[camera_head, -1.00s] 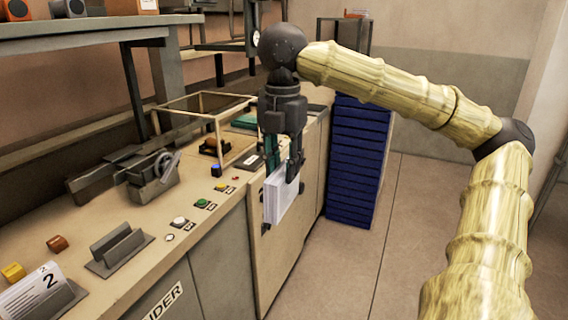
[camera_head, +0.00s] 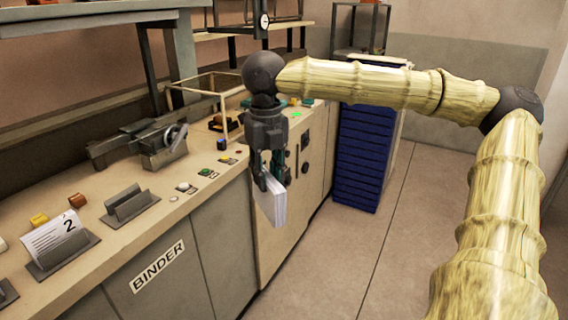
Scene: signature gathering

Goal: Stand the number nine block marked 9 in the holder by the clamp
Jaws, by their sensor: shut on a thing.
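My gripper (camera_head: 268,182) is shut on a white paper block (camera_head: 273,208), which hangs upright in front of the counter's front face, over the floor. No number shows on the side of the block that faces me. The clamp (camera_head: 166,147), a grey metal device with a lever, stands on the counter to the left of my gripper. An empty grey slotted holder (camera_head: 131,207) sits on the counter in front of the clamp. A second holder (camera_head: 62,258), further left, has a white block marked 2 (camera_head: 55,238) leaning in it.
Several small buttons (camera_head: 205,171) line the counter's front edge between holder and gripper. A wire-frame box (camera_head: 206,88) stands behind my gripper. Small yellow (camera_head: 39,220) and brown (camera_head: 77,200) blocks lie behind the holders. A blue stack (camera_head: 364,160) stands right. The floor ahead is clear.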

